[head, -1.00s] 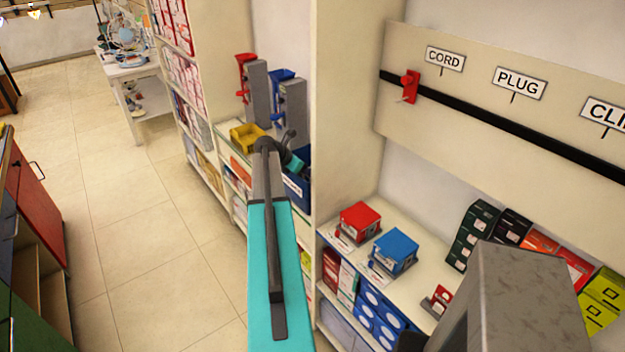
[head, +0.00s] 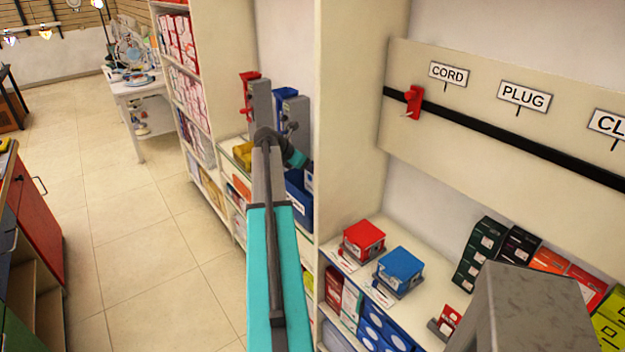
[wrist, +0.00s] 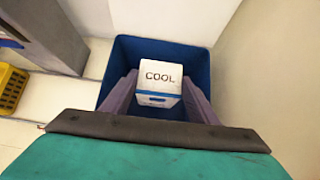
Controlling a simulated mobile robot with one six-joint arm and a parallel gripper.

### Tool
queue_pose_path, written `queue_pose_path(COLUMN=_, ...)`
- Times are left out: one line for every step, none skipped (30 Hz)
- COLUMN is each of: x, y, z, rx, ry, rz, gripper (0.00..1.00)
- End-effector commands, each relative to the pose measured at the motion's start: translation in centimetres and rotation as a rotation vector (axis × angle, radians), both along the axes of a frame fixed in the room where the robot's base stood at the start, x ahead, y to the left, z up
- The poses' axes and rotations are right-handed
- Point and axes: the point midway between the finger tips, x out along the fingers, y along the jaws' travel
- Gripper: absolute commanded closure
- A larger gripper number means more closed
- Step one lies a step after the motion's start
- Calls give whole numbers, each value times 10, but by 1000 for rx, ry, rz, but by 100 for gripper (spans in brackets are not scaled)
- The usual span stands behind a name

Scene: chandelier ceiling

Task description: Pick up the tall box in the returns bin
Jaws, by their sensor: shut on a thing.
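The tall box (wrist: 160,78) is white with a blue lower band and the word COOL on its top face. It stands between the two purple-grey fingers of my gripper (wrist: 160,84) in the wrist view. The gripper is shut on it. The blue returns bin (wrist: 193,52) surrounds the box and fingers in that view; how far the box is above the bin floor is unclear. In the head view the bin (head: 296,192) is on the shelf beyond my teal arm, which hides part of it. My fingers are mostly hidden there.
Grey stands with a red (head: 248,95) and a blue dispenser are beside the bin. A yellow tray (wrist: 12,86) lies to its left. A cream partition (head: 345,130) rises close on the right. A red box (head: 364,240) and a blue box (head: 399,270) sit on the nearer shelf.

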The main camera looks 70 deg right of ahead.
Motion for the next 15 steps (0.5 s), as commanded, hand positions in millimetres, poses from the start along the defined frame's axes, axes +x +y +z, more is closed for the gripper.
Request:
queue_pose_path(x=0, y=0, z=4, rx=-1, ry=0, rz=-1, gripper=84)
queue_pose_path(x=0, y=0, z=6, rx=0, ry=-1, rz=-1, gripper=84)
queue_pose_path(x=0, y=0, z=8, rx=0, ry=0, rz=-1, gripper=84)
queue_pose_path(x=0, y=0, z=10, rx=0, ry=0, rz=-1, gripper=84)
queue_pose_path(x=0, y=0, z=12, rx=0, ry=0, rz=-1, gripper=84)
queue_pose_path(x=0, y=0, z=13, rx=0, ry=0, rz=-1, gripper=84)
queue_pose_path(x=0, y=0, z=14, rx=0, ry=0, rz=-1, gripper=84)
queue_pose_path(x=0, y=0, z=14, rx=0, ry=0, rz=-1, gripper=84)
queue_pose_path(x=0, y=0, z=15, rx=0, ry=0, rz=-1, gripper=84)
queue_pose_path(x=0, y=0, z=15, rx=0, ry=0, rz=-1, gripper=84)
queue_pose_path(x=0, y=0, z=15, rx=0, ry=0, rz=-1, gripper=84)
queue_pose_path(x=0, y=0, z=15, rx=0, ry=1, rz=-1, gripper=84)
queue_pose_path(x=0, y=0, z=15, rx=0, ry=1, rz=-1, gripper=84)
queue_pose_path(x=0, y=0, z=15, rx=0, ry=1, rz=-1, gripper=84)
queue_pose_path(x=0, y=0, z=15, rx=0, ry=1, rz=-1, gripper=84)
